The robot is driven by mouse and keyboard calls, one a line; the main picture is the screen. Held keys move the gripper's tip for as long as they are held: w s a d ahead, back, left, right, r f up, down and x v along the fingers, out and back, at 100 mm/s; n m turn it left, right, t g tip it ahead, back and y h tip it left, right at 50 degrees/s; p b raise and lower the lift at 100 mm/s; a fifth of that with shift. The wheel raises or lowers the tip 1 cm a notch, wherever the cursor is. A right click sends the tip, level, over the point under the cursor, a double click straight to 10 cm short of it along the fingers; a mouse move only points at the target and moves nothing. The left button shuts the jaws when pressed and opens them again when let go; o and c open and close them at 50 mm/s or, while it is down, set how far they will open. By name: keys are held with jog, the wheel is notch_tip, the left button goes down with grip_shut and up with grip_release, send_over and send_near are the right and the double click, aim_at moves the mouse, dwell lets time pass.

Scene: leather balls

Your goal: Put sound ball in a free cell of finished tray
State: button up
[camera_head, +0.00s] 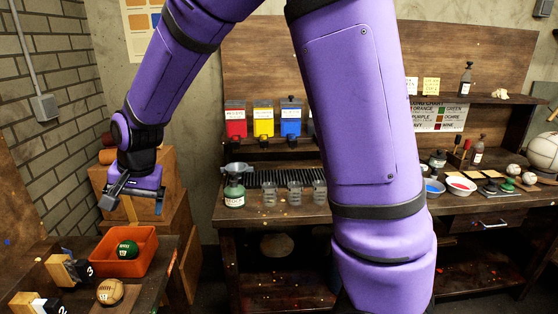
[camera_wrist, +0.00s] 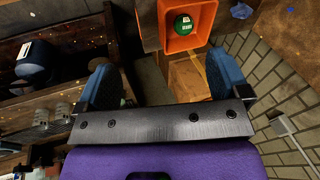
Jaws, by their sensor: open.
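A green ball (camera_head: 127,249) with a pale label sits in an orange tray (camera_head: 143,265) on the left table. The ball (camera_wrist: 183,24) and tray (camera_wrist: 206,36) also show at the top of the wrist view. A tan ball (camera_head: 110,291) with dark markings rests on the table in front of the tray. My gripper (camera_head: 133,207) is open and empty, above and beyond the tray; its blue fingers stand wide apart in the wrist view (camera_wrist: 165,78). I cannot tell which ball is sound, and no tray with cells is clearly recognisable.
Numbered blocks (camera_head: 68,270) stand left of the balls. Stacked brown boxes (camera_head: 165,195) are behind the tray.

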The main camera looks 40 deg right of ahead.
jog(key=s+d+r+n, duration=0.2)
jog(key=s+d+r, duration=0.4)
jog(key=r, duration=0.1)
jog(key=s+d+r+n, duration=0.1)
jog(key=s+d+r, duration=0.1)
jog(key=s+d, duration=0.2)
jog(key=s+d+r+n+t+h, duration=0.1)
jog(key=s+d+r, duration=0.1)
jog(key=s, duration=0.8)
jog(key=s+d+r+n+t+h, duration=0.1)
jog(key=s+d+r+n, duration=0.1)
jog(key=s+d, duration=0.3)
jog(key=s+r, duration=0.1)
jog(key=s, duration=0.1)
jog(key=shift+s+d, duration=0.35)
dwell(0.6)
